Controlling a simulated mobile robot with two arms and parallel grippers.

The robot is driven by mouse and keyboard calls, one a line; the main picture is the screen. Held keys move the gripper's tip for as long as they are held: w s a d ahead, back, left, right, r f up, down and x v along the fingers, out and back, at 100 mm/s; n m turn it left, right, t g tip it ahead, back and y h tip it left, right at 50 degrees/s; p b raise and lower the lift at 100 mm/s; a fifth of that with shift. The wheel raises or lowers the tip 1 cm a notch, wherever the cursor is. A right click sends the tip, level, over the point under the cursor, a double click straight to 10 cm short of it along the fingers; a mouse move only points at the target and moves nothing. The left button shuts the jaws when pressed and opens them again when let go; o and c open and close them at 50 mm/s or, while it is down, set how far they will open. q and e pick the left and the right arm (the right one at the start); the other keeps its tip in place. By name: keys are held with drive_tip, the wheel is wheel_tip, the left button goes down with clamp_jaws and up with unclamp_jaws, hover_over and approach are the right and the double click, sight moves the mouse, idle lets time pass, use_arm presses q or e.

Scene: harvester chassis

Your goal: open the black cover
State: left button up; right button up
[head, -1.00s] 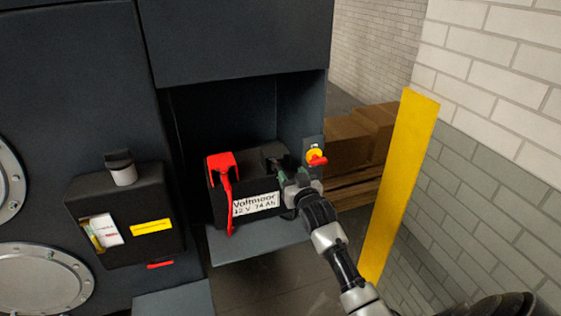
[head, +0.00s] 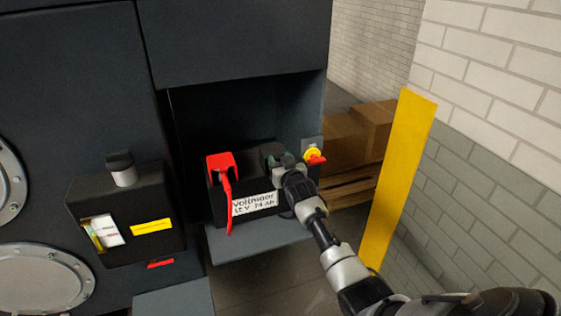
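The black cover (head: 272,150) sits on the right end of the top of a black battery (head: 255,217) with a white label, inside an open bay. My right gripper (head: 284,160) is at the right side of the black cover, close to it or touching it. Its fingers are small and partly hidden by my own wrist, so I cannot tell if they are open or shut. A red cover (head: 221,163) with a red cable is on the battery's left end. My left gripper is not in view.
The battery stands on a grey shelf (head: 245,240). A red and yellow switch (head: 314,157) is on the bay's right edge, close to my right arm. A yellow post (head: 400,180) stands to the right. Cardboard boxes (head: 355,138) are behind on a pallet.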

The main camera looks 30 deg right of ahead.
clamp_jaws()
drive_tip(key=shift+w+r, duration=0.1)
drive_tip(key=shift+r, duration=0.3)
